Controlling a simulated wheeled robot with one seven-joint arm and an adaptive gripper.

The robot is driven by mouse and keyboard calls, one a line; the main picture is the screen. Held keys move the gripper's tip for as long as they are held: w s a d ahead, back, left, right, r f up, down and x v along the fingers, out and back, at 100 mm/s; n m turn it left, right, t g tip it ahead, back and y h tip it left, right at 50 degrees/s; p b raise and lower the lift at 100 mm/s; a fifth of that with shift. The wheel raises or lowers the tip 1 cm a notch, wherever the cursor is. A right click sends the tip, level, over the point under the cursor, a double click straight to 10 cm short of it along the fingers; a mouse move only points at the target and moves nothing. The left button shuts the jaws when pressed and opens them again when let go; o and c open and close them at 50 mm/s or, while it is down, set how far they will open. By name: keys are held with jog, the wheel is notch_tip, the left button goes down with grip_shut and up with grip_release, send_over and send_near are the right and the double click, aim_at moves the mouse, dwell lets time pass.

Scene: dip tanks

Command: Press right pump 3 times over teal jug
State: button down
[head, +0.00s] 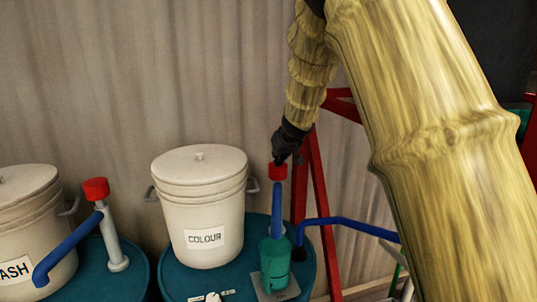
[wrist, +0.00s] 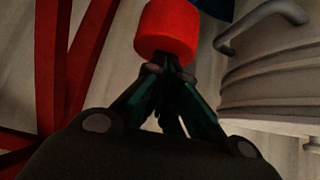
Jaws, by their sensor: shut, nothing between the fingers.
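The right pump has a red knob (head: 278,171) on top and a blue spout (head: 277,208) that points down at the teal jug. The teal jug (head: 274,268) stands upright on a grey plate on the right drum, under the spout. My gripper (head: 279,160) is shut and empty, with its fingertips at the top of the red knob. In the wrist view the closed fingertips (wrist: 168,68) meet the edge of the red knob (wrist: 166,30); I cannot tell whether they press on it. The jug's inside is hidden.
A white bucket marked COLOUR (head: 200,205) stands left of the pump on the teal drum (head: 180,280). Another pump with a red knob (head: 96,189) and a second white bucket (head: 25,225) are farther left. A red frame (head: 322,215) and a blue pipe (head: 350,222) lie right.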

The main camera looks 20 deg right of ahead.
jog(key=shift+f, duration=0.3)
jog(key=shift+s+r+p, duration=0.1)
jog(key=shift+r+p, duration=1.3)
jog(key=shift+r, duration=0.9)
jog(key=b+v, duration=0.4)
jog(key=v, duration=0.5)
jog(key=shift+s+r, duration=0.2)
jog(key=shift+r, duration=0.05)
jog(key=shift+d+f, duration=0.1)
